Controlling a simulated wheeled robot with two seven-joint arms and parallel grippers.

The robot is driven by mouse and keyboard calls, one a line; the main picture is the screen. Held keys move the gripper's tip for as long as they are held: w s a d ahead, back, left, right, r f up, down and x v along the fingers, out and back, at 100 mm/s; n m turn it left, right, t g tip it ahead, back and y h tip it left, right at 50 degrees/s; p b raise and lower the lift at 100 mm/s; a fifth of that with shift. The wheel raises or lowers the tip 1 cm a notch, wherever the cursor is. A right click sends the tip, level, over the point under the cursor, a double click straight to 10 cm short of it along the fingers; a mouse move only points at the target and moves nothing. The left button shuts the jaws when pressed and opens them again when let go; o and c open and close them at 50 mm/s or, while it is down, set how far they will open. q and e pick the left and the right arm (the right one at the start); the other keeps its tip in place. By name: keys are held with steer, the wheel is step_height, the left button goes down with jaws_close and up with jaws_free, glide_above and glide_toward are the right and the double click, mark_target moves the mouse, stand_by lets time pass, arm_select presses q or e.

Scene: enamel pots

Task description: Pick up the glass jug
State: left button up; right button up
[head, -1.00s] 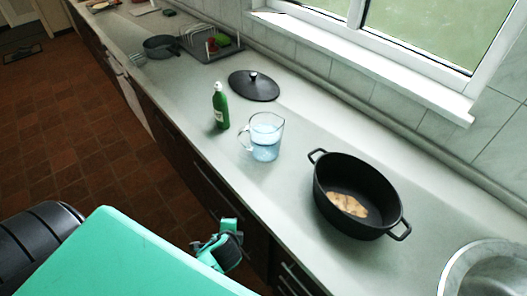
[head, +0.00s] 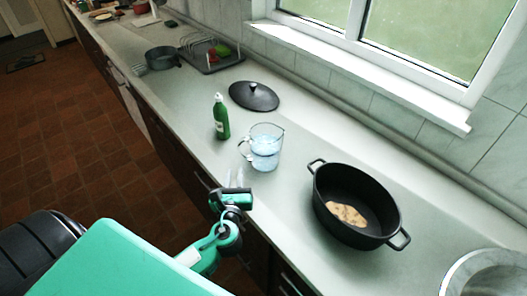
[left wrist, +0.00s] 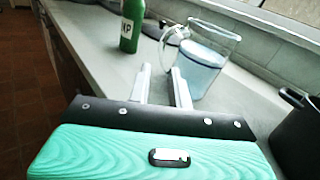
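The glass jug (head: 265,148) stands upright on the counter, clear with bluish water in it and its handle toward the left. It also shows in the left wrist view (left wrist: 204,68), just beyond and to the right of my fingers. My left gripper (head: 234,178) is at the counter's front edge, short of the jug. In the left wrist view its two pale fingers (left wrist: 160,78) are apart with nothing between them, pointing toward the jug's handle. They look apart from the handle. My right gripper is not in view.
A green bottle (head: 221,117) stands just left of the jug. A black pot (head: 335,183) with a brown piece of food inside stands to the right. A black lid (head: 254,96) lies behind. A dish rack (head: 214,62) is farther back. A metal rim (head: 452,280) shows at lower right.

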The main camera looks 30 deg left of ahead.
mark_target(240, 151)
arm_select(q)
steer(key=p+x, duration=0.1)
steer(key=x, duration=0.7)
steer(key=shift+p, duration=0.3)
steer(key=shift+w+a, duration=0.15)
steer(key=shift+w, duration=0.3)
steer(key=x, duration=0.1)
steer(key=p+x, duration=0.1)
steer(key=x, duration=0.2)
steer(key=shift+w+f+p, duration=0.15)
steer(key=shift+f+p, duration=0.15)
steer(key=shift+f, duration=0.05)
jaws_close()
